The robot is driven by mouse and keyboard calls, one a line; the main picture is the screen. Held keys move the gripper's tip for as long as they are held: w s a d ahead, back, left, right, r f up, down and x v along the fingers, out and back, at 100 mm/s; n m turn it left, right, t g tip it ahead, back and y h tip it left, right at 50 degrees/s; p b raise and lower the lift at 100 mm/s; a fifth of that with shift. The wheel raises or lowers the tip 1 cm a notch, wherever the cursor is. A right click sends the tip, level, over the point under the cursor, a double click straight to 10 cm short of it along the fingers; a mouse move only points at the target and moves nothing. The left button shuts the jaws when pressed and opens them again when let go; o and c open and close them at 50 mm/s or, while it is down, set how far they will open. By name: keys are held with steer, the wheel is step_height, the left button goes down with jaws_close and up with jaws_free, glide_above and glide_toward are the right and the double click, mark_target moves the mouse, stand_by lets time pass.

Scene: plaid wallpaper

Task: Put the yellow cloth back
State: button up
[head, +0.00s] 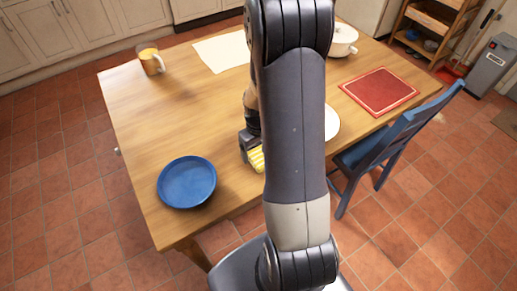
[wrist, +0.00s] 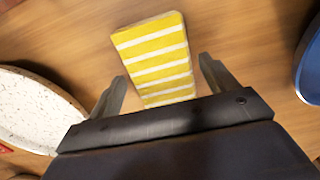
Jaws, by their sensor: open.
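The yellow cloth (wrist: 155,55) has white stripes and lies as a folded rectangle on the wooden table. In the wrist view it reaches in between the two fingers of my gripper (wrist: 163,85), which are apart, with a gap on each side of it. In the head view a small part of the cloth (head: 257,158) shows beside my arm; the rest is hidden behind the arm. My gripper (head: 250,149) is low over the table there, mostly hidden too. I cannot tell whether the fingers touch the tabletop.
A blue plate (head: 187,182) lies left of the cloth in the head view. A white speckled plate (wrist: 35,110) is on the cloth's other side. A mug (head: 151,61), a white sheet (head: 222,52), a white pot (head: 343,40) and a red board (head: 379,91) are farther off. A blue chair (head: 385,145) stands right.

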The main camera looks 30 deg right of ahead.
mark_target(259, 152)
step_height(259, 152, up, 12)
steer(key=shift+r+p, duration=0.15)
steer(key=shift+p, duration=0.15)
stand_by(0.6)
